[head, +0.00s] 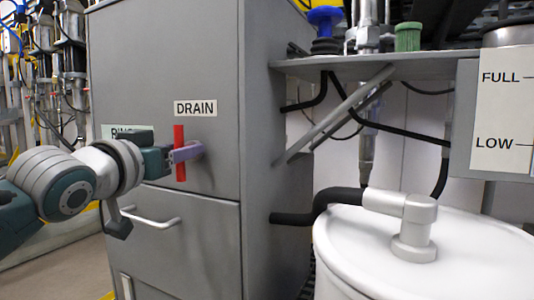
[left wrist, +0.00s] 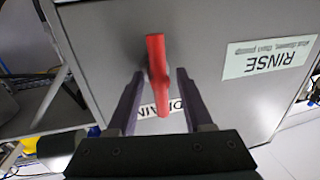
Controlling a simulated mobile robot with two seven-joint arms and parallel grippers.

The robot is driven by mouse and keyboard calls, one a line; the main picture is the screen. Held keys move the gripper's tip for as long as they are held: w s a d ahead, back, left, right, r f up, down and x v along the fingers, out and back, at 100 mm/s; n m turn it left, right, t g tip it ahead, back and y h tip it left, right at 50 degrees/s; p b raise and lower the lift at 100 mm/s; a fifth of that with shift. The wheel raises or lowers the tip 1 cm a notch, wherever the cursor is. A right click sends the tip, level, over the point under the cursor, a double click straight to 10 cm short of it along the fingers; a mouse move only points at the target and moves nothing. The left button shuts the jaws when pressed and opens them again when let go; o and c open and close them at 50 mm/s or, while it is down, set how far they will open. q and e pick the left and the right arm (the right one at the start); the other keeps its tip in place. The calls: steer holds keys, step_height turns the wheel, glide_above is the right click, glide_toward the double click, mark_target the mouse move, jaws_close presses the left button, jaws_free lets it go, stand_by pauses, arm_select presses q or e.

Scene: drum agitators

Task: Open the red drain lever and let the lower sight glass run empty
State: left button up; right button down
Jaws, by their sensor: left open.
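The red drain lever (head: 179,137) stands upright on the grey cabinet front, just below the DRAIN label (head: 196,108). My left gripper (head: 188,152) is at the lever, its purple fingers level with the lever's middle. In the left wrist view the lever (left wrist: 156,72) lies between the two open fingers (left wrist: 160,74), with a gap visible on each side. The lever partly covers the DRAIN label there. At the right edge, a plate marked FULL and LOW (head: 505,110) shows; the sight glass itself is not clearly in view. My right gripper is not in view.
A RINSE label (left wrist: 268,58) sits beside the lever, partly hidden by my arm in the head view. A cabinet handle (head: 150,217) is below my wrist. A white drum (head: 350,250) with a black hose (head: 310,212) stands at right, under a grey shelf (head: 400,66).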

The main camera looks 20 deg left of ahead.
arm_select(q)
jaws_close()
stand_by(0.3)
stand_by(0.3)
